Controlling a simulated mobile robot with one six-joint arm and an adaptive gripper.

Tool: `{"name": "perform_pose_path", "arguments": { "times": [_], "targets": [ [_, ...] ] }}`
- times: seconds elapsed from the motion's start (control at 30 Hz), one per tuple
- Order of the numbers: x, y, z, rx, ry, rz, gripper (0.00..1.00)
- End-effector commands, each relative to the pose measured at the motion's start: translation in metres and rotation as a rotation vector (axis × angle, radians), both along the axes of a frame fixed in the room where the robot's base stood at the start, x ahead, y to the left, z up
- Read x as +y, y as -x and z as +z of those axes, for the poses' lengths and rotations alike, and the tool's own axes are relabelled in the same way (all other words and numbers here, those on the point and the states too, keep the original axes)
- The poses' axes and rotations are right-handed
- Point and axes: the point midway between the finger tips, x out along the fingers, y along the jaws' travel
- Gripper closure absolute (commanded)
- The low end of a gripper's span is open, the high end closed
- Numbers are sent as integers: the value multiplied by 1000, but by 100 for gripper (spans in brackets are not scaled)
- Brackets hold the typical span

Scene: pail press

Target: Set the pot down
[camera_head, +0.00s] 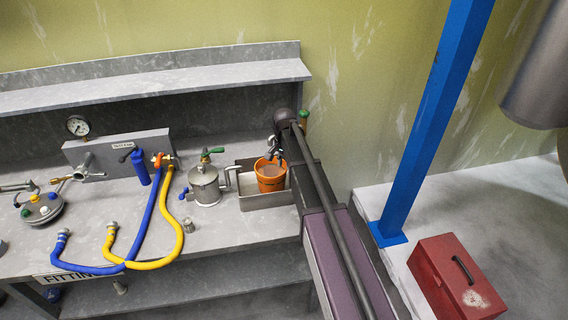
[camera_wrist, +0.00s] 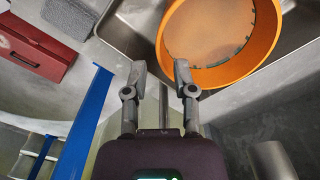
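The orange pot (camera_head: 270,178), with brown contents, stands upright in a shallow metal tray (camera_head: 262,202) at the right end of the bench. In the wrist view the pot (camera_wrist: 263,48) fills the upper right, with the tray (camera_wrist: 130,22) around it. My gripper (camera_head: 275,152) is at the pot's rim in the head view. In the wrist view its two fingertips (camera_wrist: 160,72) are spread apart, with the right one overlapping the near left edge of the rim. Nothing is visibly clamped between them. Whether a finger touches the rim cannot be told.
Left of the tray stands a metal canister (camera_head: 205,187) with a green handle. Blue (camera_head: 90,268) and yellow (camera_head: 160,263) hoses lie farther left. A blue post (camera_head: 425,130) and a red toolbox (camera_head: 455,280) are at the right. A shelf (camera_head: 150,82) runs behind the bench.

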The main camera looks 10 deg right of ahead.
Motion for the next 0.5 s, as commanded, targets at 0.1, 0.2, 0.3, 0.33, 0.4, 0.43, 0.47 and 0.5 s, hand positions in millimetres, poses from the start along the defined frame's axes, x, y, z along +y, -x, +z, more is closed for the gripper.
{"name": "perform_pose_path", "arguments": {
  "times": [0.1, 0.2, 0.3, 0.33, 0.4, 0.43, 0.47, 0.5],
  "targets": [
    [0, 0, -14, 0, 0, 0, 65],
    [0, 0, -24, 0, 0, 0, 65],
    [0, 0, -34, 0, 0, 0, 65],
    [-1, 0, -37, 0, 0, 0, 65],
    [-1, 0, -44, 0, 0, 0, 65],
    [-1, 0, -47, 0, 0, -1, 65],
    [-1, 0, -47, 0, 0, -1, 65],
    [-1, 0, -50, 0, 0, -1, 65]
  ]
}}
